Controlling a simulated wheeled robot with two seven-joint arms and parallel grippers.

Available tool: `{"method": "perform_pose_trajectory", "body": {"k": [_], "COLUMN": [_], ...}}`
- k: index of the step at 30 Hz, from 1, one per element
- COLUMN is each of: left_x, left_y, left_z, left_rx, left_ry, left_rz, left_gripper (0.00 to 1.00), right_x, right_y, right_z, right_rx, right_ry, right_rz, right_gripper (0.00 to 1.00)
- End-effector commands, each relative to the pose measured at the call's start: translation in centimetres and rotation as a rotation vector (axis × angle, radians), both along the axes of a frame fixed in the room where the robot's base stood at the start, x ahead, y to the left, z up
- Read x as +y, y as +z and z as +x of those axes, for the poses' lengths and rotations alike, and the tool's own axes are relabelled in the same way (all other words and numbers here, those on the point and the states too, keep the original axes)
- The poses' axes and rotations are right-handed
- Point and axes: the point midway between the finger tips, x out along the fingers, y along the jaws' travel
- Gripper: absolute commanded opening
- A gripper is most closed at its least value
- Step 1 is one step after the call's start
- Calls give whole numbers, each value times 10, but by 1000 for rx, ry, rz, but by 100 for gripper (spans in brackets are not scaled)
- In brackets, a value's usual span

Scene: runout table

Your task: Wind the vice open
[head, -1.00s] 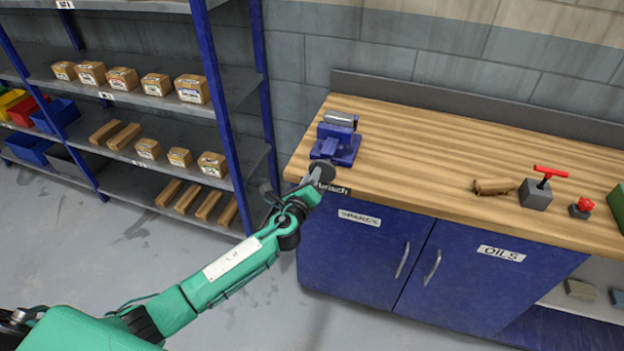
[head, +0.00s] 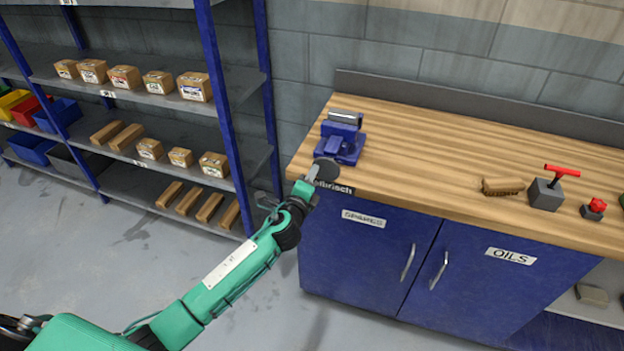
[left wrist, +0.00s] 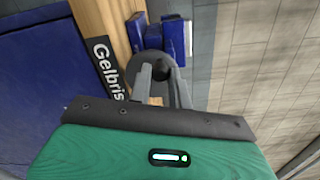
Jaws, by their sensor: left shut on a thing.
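A blue vice (head: 341,138) with a grey jaw top is mounted at the left end of the wooden bench. It also shows in the left wrist view (left wrist: 153,37), behind a grey round handwheel (left wrist: 150,72). In the head view the handwheel (head: 327,169) faces the bench's front edge. My left gripper (head: 313,180) reaches it from the front. In the left wrist view my left gripper's fingers (left wrist: 160,82) are shut on a part at the wheel, seemingly its dark knob. The gap between the vice jaws is too small to judge. My right gripper is not in view.
The wooden bench (head: 430,145) is clear right of the vice. A brown brush or block (head: 502,187), a grey block with a red T-handle (head: 547,190) and a small red-knobbed part (head: 594,208) stand farther right. A blue-framed shelf (head: 215,110) stands left.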

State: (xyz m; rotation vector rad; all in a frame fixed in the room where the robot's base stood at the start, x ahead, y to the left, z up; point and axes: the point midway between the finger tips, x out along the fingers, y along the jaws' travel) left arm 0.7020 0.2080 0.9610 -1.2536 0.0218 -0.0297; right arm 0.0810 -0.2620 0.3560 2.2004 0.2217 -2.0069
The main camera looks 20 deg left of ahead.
Motion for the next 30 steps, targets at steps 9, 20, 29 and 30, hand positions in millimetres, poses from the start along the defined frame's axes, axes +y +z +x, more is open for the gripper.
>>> {"method": "perform_pose_trajectory", "body": {"k": [9, 20, 29, 30], "left_x": [2, 4, 4, 4], "left_y": [-3, -13, -12, -13], "left_z": [0, 0, 0, 0], "left_rx": [4, 14, 15, 16], "left_ry": [0, 1, 0, 0], "left_rz": [-120, -377, -422, -438], "left_gripper": [0, 0, 0, 0], "right_x": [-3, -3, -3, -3], "right_y": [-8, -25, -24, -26], "right_z": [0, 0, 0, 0], "right_rx": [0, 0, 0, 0], "right_ry": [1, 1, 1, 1], "right_rz": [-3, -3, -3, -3], "right_gripper": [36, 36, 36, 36]}}
